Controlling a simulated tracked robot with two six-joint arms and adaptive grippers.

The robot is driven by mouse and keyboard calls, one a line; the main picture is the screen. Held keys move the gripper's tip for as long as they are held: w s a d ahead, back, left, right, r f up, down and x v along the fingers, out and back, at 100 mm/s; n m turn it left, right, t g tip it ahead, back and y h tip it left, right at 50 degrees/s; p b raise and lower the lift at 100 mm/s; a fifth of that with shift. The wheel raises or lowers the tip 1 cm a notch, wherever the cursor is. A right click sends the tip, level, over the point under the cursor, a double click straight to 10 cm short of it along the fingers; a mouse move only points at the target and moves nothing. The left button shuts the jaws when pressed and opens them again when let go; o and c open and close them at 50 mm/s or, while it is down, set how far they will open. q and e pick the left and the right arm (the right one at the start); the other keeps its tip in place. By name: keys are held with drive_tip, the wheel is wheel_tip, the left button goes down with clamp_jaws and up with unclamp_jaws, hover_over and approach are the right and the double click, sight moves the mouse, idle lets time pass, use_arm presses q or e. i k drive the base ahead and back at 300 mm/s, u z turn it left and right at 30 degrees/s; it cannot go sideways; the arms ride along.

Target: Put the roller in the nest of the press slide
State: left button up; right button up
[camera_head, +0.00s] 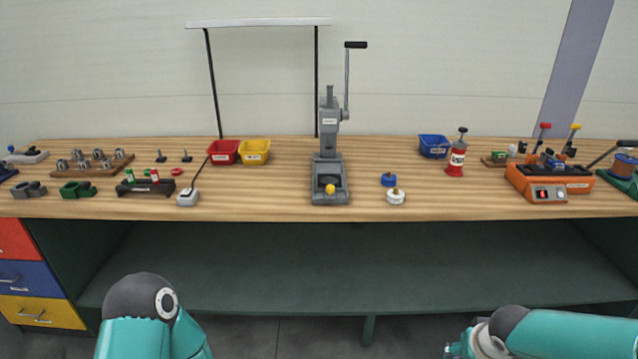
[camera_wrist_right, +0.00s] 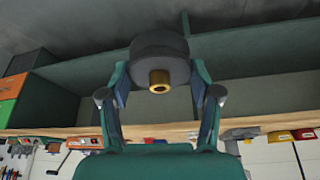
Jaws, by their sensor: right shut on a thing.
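The roller (camera_wrist_right: 160,55) is a dark grey cylinder with a brass bushing at its centre, seen in the right wrist view. My right gripper (camera_wrist_right: 160,75) is shut on it, one finger on each side. The grey press (camera_head: 330,150) stands at the middle of the bench in the head view, its lever raised. Its slide (camera_head: 330,197) is at the front of the base with a yellow knob. A dark round area above the knob appears to be the nest; its inside is too small to tell. My left gripper is out of view; only its arm shows at lower left.
A blue knob-topped part (camera_head: 388,180) and a white one (camera_head: 396,197) stand just right of the press. An orange machine (camera_head: 550,183) stands at right.

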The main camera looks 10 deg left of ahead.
sight(329, 181)
drive_tip(key=u, duration=0.8)
drive_tip(key=i, duration=1)
drive_tip(key=u, duration=0.1)
